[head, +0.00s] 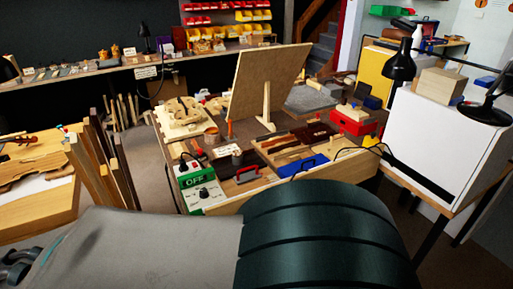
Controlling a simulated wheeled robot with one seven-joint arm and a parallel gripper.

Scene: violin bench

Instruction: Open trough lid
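The workbench (225,208) stands in the middle of the head view. No trough or lid can be told for certain. A flat dark brown panel (256,183) with a grey metal handle (245,174) on top lies flat near the bench's front left. It may be the lid, and no gap shows around it. A blue piece with a handle (302,166) lies to its right. My arm crosses the bottom of the view and hides the area in front of the bench.
A green-and-white box marked OFF (198,187) stands at the front left corner. A leaning board (266,84) rises behind. A red box (354,121) sits at right. A white cabinet (440,140) stands further right, a violin table (40,205) at left.

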